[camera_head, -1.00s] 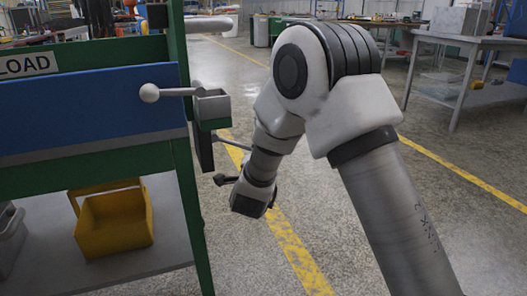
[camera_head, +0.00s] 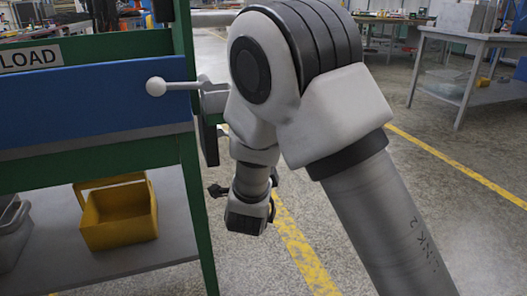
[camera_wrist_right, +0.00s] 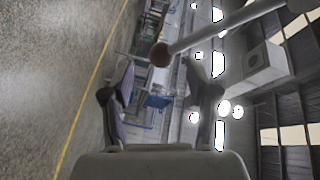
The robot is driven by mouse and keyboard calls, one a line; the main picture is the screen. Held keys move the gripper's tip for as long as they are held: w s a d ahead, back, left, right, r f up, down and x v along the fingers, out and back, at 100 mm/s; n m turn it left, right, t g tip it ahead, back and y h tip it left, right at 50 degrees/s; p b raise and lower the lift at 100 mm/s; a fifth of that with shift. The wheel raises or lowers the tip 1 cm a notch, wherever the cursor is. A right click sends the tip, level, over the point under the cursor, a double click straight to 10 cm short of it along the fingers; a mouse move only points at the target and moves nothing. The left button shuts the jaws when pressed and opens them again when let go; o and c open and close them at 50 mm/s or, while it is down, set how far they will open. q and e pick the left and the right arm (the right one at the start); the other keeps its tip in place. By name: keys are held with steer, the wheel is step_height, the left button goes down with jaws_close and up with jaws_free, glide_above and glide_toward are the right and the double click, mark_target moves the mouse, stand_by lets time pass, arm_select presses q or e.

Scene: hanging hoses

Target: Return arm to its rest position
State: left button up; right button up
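My right arm (camera_head: 375,215) comes in from the right in the head view, its elbow raised and its forearm hanging down beside the green-framed rack. Its dark wrist end (camera_head: 247,215) is low, over the floor just right of the rack's post. My right gripper (camera_wrist_right: 160,88) shows in the right wrist view with its two fingers spread apart and nothing between them. My left arm and gripper are not in view.
The rack has a blue panel (camera_head: 90,112), a lever with a white ball (camera_head: 156,87) reaching toward my arm, and a yellow bin (camera_head: 120,215) on its lower shelf. A grey table (camera_head: 470,45) stands far right. Bare floor (camera_head: 450,225) lies right.

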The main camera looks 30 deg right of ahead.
steer(key=shift+s+a, duration=0.45)
steer(key=shift+s, duration=0.15)
